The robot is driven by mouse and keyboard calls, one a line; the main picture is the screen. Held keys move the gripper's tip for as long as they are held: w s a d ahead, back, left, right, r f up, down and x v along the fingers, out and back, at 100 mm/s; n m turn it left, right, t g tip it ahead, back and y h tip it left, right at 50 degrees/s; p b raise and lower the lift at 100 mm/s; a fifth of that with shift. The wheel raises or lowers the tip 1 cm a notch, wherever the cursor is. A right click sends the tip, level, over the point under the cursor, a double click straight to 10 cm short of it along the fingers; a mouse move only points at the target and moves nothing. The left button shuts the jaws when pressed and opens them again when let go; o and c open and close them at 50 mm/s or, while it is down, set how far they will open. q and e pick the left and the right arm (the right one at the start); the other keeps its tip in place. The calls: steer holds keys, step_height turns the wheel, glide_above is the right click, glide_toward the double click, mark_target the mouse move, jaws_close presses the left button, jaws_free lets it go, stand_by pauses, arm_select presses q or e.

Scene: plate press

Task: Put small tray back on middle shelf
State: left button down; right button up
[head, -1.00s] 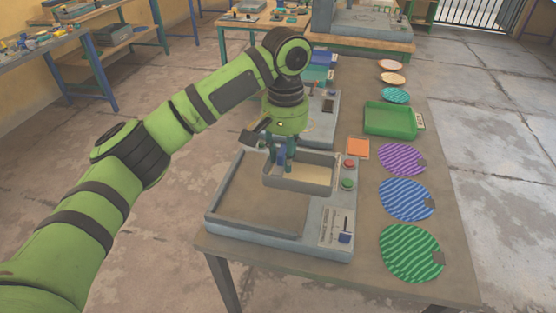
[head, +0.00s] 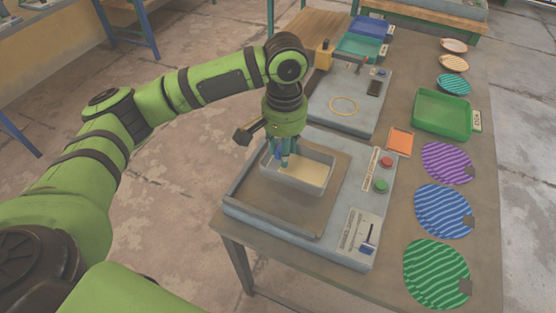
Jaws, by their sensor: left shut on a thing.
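The small tray (head: 307,178) is a grey, shallow rectangular tray with a pale tan inside. It shows in the head view over the grey machine with the red and green buttons. My left gripper (head: 284,158) points down at the tray's far-left wall and is shut on it. The tray seems held a little above the machine's recessed bed, though the gap is hard to judge. My right gripper is out of view. No middle shelf can be made out in this view.
The plate press (head: 360,215) has buttons and a lever on its right side. Behind it stands another grey unit (head: 335,115) with a yellow ring. A green tray (head: 441,115), an orange square (head: 399,140) and striped discs (head: 442,211) line the table's right side. Open floor lies left.

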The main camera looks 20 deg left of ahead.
arm_select(q)
steer(key=shift+s+a+f, duration=0.4)
steer(key=shift+s+a, duration=0.05)
steer(key=shift+s, duration=0.05)
step_height(320, 180, down, 4)
steer(key=shift+f, duration=0.1)
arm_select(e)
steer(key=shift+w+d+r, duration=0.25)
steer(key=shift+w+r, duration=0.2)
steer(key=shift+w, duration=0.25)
arm_select(q)
steer(key=shift+p, duration=0.35)
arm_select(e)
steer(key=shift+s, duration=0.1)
arm_select(q)
steer(key=c, duration=0.9)
jaws_free()
steer(key=shift+o, duration=0.2)
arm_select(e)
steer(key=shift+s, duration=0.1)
